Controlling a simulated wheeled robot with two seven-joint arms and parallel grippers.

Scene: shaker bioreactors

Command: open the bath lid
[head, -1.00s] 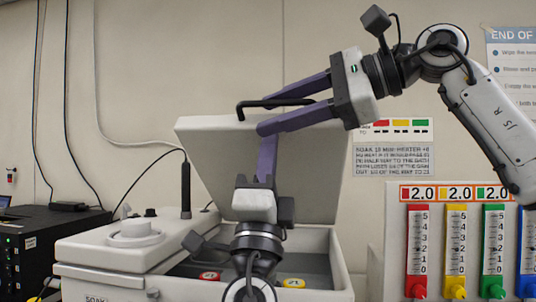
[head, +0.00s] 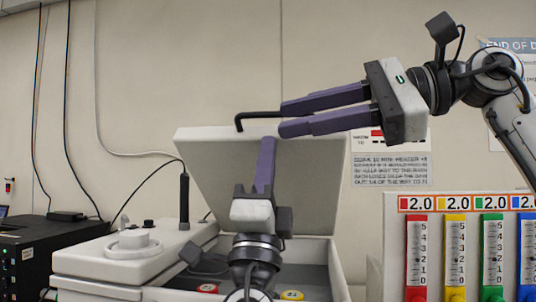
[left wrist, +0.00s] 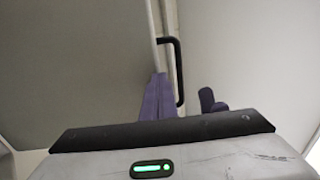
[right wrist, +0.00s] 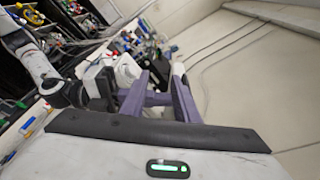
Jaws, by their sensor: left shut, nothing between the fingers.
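The bath lid (head: 215,155) stands raised and leans back, with its inner face toward me and the bath (head: 325,278) open below. The black lid handle (head: 258,115) shows above the lid's top edge, its right end hidden behind my right gripper's finger. My left gripper (head: 268,142) is shut and empty, pointing up in front of the lid's inner face; whether it touches cannot be told. My right gripper (head: 281,118) is open and empty, its fingers at the right end of the handle. The left wrist view shows the handle (left wrist: 180,70) beside the left fingers (left wrist: 158,97).
Red (head: 207,288) and yellow (head: 291,295) caps sit inside the bath. A knob (head: 133,240) and an upright black probe (head: 184,198) stand on the bath's left side. A black box (head: 45,250) is further left. A rack with coloured gauges (head: 452,250) stands at right.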

